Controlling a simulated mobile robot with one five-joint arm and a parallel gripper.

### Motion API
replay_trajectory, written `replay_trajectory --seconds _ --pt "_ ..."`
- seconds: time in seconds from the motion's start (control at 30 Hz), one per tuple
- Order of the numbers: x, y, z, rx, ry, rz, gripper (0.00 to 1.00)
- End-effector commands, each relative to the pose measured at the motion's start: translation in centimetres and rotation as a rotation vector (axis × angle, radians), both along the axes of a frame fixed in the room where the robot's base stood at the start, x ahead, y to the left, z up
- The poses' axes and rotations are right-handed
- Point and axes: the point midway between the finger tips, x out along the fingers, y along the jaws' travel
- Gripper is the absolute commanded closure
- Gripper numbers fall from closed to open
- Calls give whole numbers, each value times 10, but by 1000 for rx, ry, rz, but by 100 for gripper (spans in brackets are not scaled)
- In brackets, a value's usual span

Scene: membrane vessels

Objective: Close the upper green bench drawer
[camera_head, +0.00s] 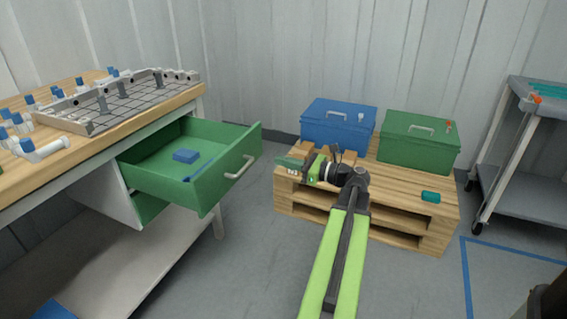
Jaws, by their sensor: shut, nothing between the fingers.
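The upper green bench drawer (213,176) is pulled out from the bench on the left, with its front panel and grey bar handle (239,167) facing right. A small blue block (186,156) lies inside it. My gripper (281,162) is at the end of my green and black arm, to the right of the drawer front and apart from it in the picture. It points left toward the drawer and is shut with nothing held. Its fingertips are small and seen against the pallet.
The wooden bench top (85,150) carries a grey grid tray (120,102) and several white, blue-capped vessels. A pallet (384,213) behind my arm holds a blue box (337,124), a green box (418,141) and a small teal item (430,197). A grey cart (525,165) stands right. Floor between bench and pallet is clear.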

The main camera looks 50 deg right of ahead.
Motion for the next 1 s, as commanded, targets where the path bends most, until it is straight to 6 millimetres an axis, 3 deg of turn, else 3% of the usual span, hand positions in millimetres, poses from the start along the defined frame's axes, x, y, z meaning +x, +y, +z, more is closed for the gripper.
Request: replay_trajectory --seconds 0.2,0.43,0.63,1.0 --pt "46 10 0 -1 1 -2 100" --pt "83 18 0 -1 1 -5 100" --pt "95 20 0 -1 1 -7 100" --pt "93 19 0 -1 1 -12 100"
